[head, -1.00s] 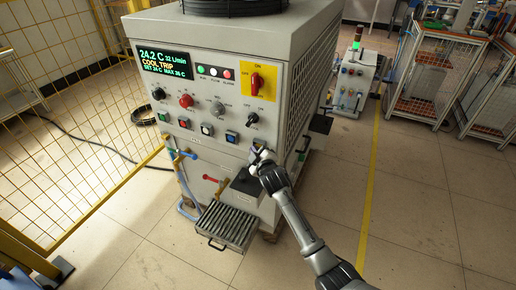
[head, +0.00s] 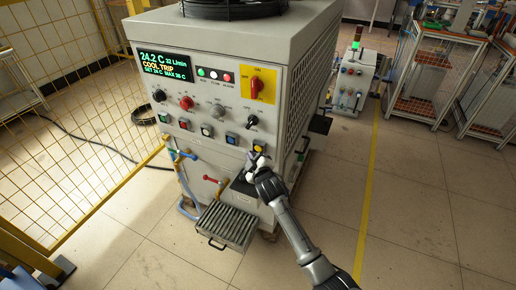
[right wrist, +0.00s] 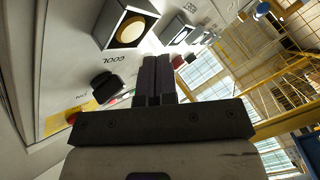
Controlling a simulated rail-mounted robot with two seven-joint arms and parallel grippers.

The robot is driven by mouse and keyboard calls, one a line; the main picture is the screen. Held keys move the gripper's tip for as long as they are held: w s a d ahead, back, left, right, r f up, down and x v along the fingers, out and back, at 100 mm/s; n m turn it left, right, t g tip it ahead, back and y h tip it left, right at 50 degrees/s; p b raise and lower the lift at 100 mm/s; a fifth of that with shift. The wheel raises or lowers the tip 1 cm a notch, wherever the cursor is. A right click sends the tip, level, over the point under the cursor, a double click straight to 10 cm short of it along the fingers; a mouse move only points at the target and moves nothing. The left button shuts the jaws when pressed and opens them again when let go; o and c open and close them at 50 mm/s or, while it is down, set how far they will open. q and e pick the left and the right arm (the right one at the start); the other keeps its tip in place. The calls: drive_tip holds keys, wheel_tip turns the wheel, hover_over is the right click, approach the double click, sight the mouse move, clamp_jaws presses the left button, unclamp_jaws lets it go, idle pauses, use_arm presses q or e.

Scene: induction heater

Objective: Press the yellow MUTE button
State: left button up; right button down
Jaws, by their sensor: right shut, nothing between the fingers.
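The yellow button (head: 259,145) sits at the right end of the lower button row on the heater cabinet's front panel. In the right wrist view a round pale yellow button in a dark square frame (right wrist: 130,31) shows at the top, to the left of the fingers. My right gripper (head: 252,156) is shut and empty. It is just below and slightly left of the yellow button in the head view, and the button is uncovered. In the right wrist view the closed fingers (right wrist: 154,75) point along the panel. My left gripper is not in view.
The blue button (head: 231,138) is left of the yellow one, with a black knob (head: 252,120) above. A red-handled valve (head: 210,179) and a slatted tray (head: 228,226) are below. Yellow mesh fencing (head: 60,130) stands left.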

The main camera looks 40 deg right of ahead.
drive_tip(key=a, duration=0.1)
drive_tip(key=s+a+p, duration=0.1)
drive_tip(key=a, duration=0.1)
drive_tip(key=shift+s+a, duration=0.3)
drive_tip(key=shift+a, duration=0.05)
idle(0.4)
drive_tip(key=s+a+p, duration=0.2)
drive_tip(key=s+a, duration=0.2)
drive_tip(key=a, duration=0.6)
drive_tip(key=shift+s, duration=0.2)
idle(0.7)
